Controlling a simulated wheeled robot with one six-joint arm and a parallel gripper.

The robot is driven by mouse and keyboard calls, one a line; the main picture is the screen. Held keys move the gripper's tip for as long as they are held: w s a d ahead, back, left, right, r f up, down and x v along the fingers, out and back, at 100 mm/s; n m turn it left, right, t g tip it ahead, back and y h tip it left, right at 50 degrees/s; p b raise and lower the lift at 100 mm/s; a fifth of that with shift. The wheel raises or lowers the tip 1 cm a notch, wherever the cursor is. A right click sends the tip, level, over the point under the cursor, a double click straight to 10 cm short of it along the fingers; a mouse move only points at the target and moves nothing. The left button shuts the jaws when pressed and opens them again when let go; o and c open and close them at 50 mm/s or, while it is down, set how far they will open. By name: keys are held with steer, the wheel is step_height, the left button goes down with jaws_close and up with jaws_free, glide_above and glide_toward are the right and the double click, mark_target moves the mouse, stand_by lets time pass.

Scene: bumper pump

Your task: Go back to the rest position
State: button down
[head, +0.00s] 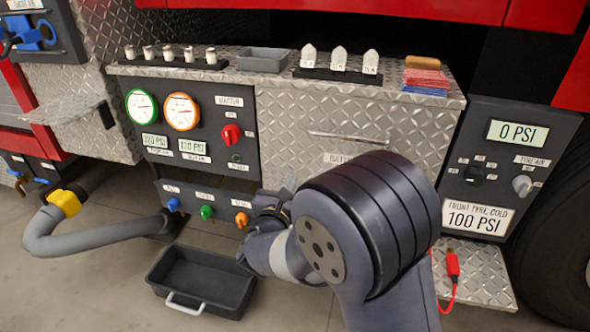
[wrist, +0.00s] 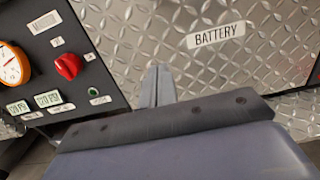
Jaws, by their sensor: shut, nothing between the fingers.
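My gripper (head: 283,192) is in front of the lower middle of the diamond-plate bumper, just right of the dark gauge panel (head: 190,125). In the wrist view my gripper (wrist: 158,72) has its fingers together with nothing between them. It appears in front of the metal face, between the gauge panel and the BATTERY label (wrist: 216,35). My arm covers part of the battery drawer and the floor in the head view. Whether the fingertips touch the face cannot be told.
A black tray (head: 172,287) with a light handle lies on the floor below the orange knob (head: 242,219). A grey hose (head: 60,243) runs at the left. The tyre air panel (head: 508,165) and a red clamp (head: 452,262) are at the right. Cloths (head: 427,78) lie on top.

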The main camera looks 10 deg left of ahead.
steer(key=shift+s, duration=0.3)
